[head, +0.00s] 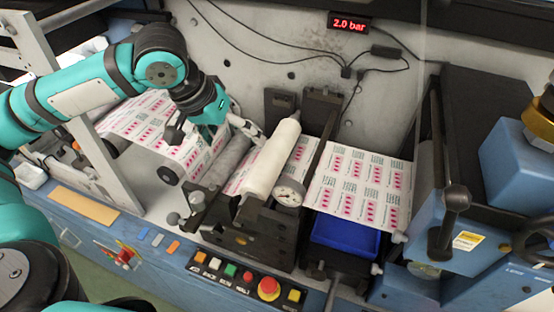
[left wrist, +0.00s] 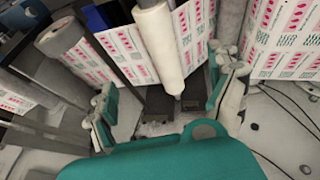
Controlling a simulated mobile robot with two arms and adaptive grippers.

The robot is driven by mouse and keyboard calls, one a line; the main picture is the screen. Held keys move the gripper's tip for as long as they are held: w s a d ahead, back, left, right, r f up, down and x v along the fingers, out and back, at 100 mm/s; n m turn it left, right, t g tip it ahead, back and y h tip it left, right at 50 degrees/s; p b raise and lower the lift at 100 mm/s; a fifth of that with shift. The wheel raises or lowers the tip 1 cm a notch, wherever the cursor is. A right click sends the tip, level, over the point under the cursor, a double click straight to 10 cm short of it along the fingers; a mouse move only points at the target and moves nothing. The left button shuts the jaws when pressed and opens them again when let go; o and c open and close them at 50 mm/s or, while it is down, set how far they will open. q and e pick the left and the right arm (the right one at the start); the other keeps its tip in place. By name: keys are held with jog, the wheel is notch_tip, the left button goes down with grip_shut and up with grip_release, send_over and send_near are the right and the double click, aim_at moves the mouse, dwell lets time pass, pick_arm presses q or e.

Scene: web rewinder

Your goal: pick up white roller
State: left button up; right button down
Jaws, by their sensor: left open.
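The white roller (head: 272,160) lies slanted across the machine in the head view, over the printed web and between dark brackets. In the left wrist view the white roller (left wrist: 158,42) comes down from the top edge, its near end between the fingers. My left gripper (head: 243,123) is open and empty, just left of the roller's upper part in the head view. Its spread fingers (left wrist: 170,85) show on both sides of the roller's end in the left wrist view. I cannot tell whether a finger touches it. My right gripper is not in view.
Printed web (head: 362,187) runs on both sides of the roller. A blue tray (head: 345,236) and a button panel (head: 245,280) are in front. Dark brackets (head: 318,112) stand behind.

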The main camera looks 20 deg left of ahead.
aim_at(262, 165)
pick_arm(q)
jog(key=x, duration=0.4)
jog(key=p+x, duration=0.1)
jog(key=x, duration=0.3)
jog(key=p+x, duration=0.1)
jog(key=x, duration=0.4)
jog(key=shift+w, duration=0.3)
jog(key=shift+w+f+p, duration=0.1)
jog(key=shift+f+p, duration=0.2)
jog(key=shift+f, duration=0.05)
jog(key=p+x, duration=0.1)
jog(key=x, duration=0.2)
jog(key=shift+d+f, duration=0.15)
jog(key=shift+f, duration=0.15)
jog(key=shift+w+f, duration=0.35)
jog(key=shift+f, duration=0.1)
jog(key=shift+s, duration=0.15)
jog(key=c, duration=1.7)
jog(key=shift+r, duration=0.15)
jog(key=shift+c, duration=0.5)
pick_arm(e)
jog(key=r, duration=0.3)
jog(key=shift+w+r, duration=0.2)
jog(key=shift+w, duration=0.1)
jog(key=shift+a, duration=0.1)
